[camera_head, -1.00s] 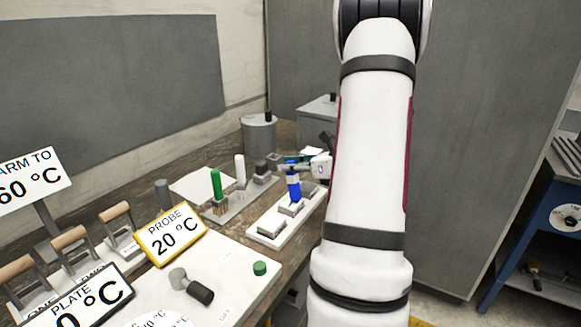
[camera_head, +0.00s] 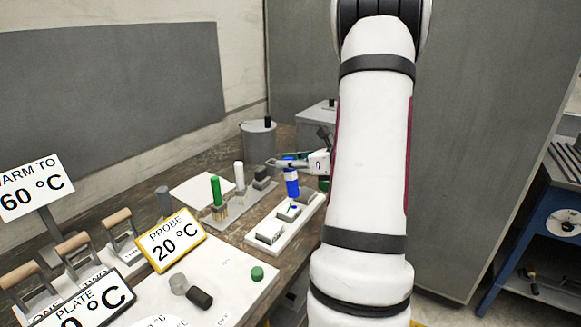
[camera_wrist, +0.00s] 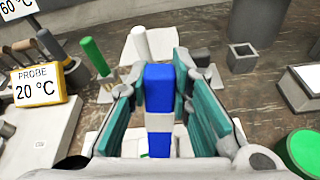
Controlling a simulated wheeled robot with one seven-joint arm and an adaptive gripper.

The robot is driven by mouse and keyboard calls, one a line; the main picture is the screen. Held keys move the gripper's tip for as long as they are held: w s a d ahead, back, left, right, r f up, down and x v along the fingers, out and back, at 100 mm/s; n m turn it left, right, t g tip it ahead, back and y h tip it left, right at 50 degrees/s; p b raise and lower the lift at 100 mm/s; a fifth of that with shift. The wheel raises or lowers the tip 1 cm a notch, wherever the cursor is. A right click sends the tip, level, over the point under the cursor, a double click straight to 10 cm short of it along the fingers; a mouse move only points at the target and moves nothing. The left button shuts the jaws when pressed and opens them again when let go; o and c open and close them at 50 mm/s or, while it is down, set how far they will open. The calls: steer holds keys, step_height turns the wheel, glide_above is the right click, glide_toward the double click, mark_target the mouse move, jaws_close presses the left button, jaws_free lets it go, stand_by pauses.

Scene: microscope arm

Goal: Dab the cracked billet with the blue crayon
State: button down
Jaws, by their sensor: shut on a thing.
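My gripper (camera_head: 289,164) is shut on the blue crayon (camera_head: 292,185), which has a pale band. The wrist view shows the crayon (camera_wrist: 158,88) upright between the teal finger pads of my gripper (camera_wrist: 160,72). In the head view the crayon hangs over a white tray (camera_head: 284,243) with grey billets. The middle billet (camera_head: 287,214) has a small blue mark on top, and the crayon's lower end looks a little above it. Another billet (camera_head: 269,232) lies nearer. I cannot make out a crack on either billet. In the wrist view my gripper and crayon hide most of the tray.
A green crayon (camera_head: 216,190) and a white crayon (camera_head: 239,174) stand upright in a holder left of the tray. A yellow-framed probe sign (camera_head: 171,239) stands nearer. A grey canister (camera_head: 259,140) stands behind. A green round thing (camera_wrist: 304,150) lies right in the wrist view.

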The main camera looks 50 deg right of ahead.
steer(key=shift+r+p, duration=1.05)
steer(key=shift+r, duration=0.9)
